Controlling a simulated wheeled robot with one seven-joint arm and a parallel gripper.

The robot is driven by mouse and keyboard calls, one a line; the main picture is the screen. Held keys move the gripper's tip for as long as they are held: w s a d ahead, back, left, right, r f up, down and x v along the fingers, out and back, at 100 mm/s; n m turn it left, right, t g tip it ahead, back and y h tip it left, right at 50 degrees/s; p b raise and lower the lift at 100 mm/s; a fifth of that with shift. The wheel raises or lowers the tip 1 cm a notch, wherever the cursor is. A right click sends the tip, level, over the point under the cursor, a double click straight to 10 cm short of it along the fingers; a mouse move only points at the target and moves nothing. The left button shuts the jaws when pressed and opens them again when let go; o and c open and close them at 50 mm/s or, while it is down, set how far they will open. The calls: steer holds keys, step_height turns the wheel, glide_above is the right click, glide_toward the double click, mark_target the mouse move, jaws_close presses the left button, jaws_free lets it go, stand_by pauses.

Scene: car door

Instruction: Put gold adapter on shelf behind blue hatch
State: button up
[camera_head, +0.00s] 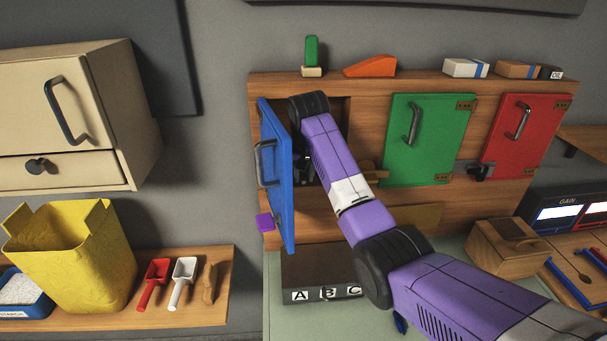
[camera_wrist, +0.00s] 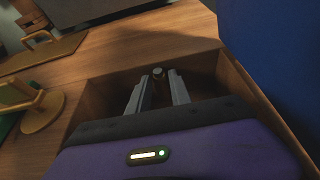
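The blue hatch (camera_head: 277,180) stands swung open to the left of its compartment; it also fills the upper right of the wrist view (camera_wrist: 285,50). My gripper (camera_wrist: 160,76) reaches into the open wooden compartment (camera_wrist: 100,95), and my arm hides most of the opening in the head view. Its two grey fingers stand apart.
A green hatch (camera_head: 430,140) and a red hatch (camera_head: 522,140) are shut to the right. A brass latch (camera_wrist: 40,110) projects beside the opening. Small blocks, including an orange wedge (camera_head: 370,66), stand on the panel's top. An A-B-C box (camera_head: 318,270) sits below.

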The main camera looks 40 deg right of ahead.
steer(key=shift+o, duration=1.1)
steer(key=shift+r, duration=0.15)
steer(key=v, duration=1.2)
steer(key=shift+s, duration=0.1)
